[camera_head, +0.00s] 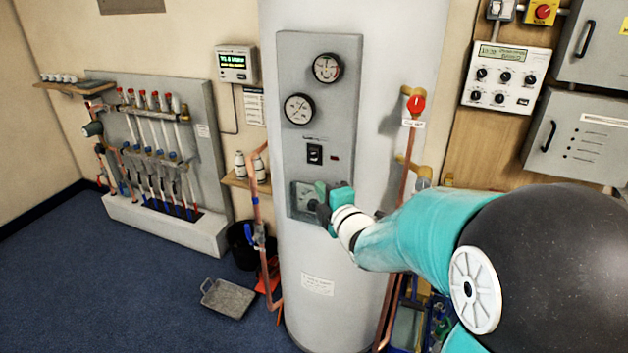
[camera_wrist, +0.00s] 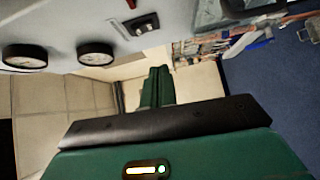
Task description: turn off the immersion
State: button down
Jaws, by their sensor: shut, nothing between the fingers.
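The immersion switch (camera_head: 315,153) is a black rocker in a dark frame on the grey panel (camera_head: 346,100) of the tall cylinder. It also shows in the wrist view (camera_wrist: 143,25), at the top. Which way the rocker is set is too small to tell. A small red lamp (camera_head: 334,158) is to its right. My gripper (camera_head: 320,190) is below the switch, in front of the lower dial plate (camera_head: 302,197), and hides part of it. The gripper is shut and empty, its green fingers (camera_wrist: 158,87) together in the wrist view. Contact with the plate cannot be told.
Two round gauges (camera_head: 327,68) (camera_head: 299,109) sit above the switch. A copper pipe with a red valve handle (camera_head: 416,105) rises right of the cylinder. A copper pipe with a blue lever (camera_head: 258,236) stands left. A metal tray (camera_head: 229,298) lies on the floor.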

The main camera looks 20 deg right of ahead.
jog(key=s, duration=0.2)
jog(key=shift+s+d+f, duration=0.2)
jog(key=shift+s+d, duration=0.05)
jog(key=shift+s, duration=0.1)
jog(key=shift+s+r, duration=0.1)
jog(key=s+a+m+g+h, duration=0.1)
jog(key=s+m+g, duration=0.5)
jog(key=s+m, duration=0.3)
jog(key=s+a+m+g+h, duration=0.1)
jog(key=s+m+g, duration=0.4)
jog(key=s+m, duration=0.5)
jog(key=s+a, duration=0.1)
jog(key=s, duration=0.6)
jog(key=shift+a+m+g+h, duration=0.25)
jog(key=shift+m+g+h, duration=0.05)
jog(key=shift+g+h, duration=0.1)
